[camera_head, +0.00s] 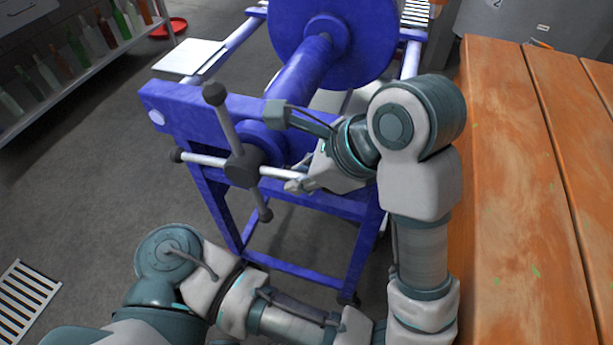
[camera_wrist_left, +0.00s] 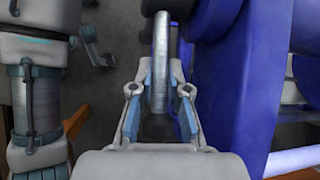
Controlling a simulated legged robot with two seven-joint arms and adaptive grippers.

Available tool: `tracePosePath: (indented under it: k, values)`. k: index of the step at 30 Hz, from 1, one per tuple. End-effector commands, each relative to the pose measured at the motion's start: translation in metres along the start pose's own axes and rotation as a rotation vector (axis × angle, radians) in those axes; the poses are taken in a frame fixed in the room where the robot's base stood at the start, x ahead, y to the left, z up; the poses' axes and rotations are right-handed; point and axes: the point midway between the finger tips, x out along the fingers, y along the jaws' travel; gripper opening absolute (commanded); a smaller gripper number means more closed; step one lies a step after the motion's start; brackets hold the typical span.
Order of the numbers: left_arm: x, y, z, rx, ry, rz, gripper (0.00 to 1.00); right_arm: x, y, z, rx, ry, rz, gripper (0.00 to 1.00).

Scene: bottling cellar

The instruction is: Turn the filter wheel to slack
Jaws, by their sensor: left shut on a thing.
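The filter wheel is a dark hub (camera_head: 243,167) with grey metal spokes ending in black knobs, mounted on the front of the blue filter press. One knob points up, one left and one down. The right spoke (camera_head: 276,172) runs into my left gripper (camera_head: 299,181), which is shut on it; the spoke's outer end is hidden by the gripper. In the left wrist view the metal spoke (camera_wrist_left: 161,55) stands between the two fingers of my left gripper (camera_wrist_left: 158,100). My right gripper is not in view.
The blue press frame (camera_head: 285,270) stands close behind the wheel. An orange wooden table (camera_head: 515,200) fills the right side. A bottle shelf (camera_head: 75,75) stands at the upper left. A floor grate (camera_head: 25,300) lies at the lower left; the grey floor left of the press is clear.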

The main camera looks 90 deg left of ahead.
Motion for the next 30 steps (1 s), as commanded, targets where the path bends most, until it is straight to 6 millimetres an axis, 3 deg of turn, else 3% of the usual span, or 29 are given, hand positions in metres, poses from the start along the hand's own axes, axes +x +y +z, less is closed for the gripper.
tracePosePath:
  k: [4,5,8,23,30]
  values:
    - [-0.0007,-0.0007,0.0013,-0.001,-0.004,-0.004,0.0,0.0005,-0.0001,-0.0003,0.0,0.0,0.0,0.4]
    - [-0.0007,-0.0007,0.0013,-0.001,-0.004,-0.004,0.18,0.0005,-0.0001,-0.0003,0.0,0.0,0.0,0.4]
    - [-0.0006,-0.0006,0.0012,-0.001,-0.004,-0.003,0.41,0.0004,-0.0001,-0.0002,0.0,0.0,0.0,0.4]
    - [-0.0001,-0.0002,0.0004,0.0,-0.005,-0.002,0.41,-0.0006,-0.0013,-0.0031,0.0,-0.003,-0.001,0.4]
    - [0.0049,0.005,-0.0063,0.013,-0.099,-0.015,0.41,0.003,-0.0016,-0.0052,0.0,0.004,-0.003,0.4]
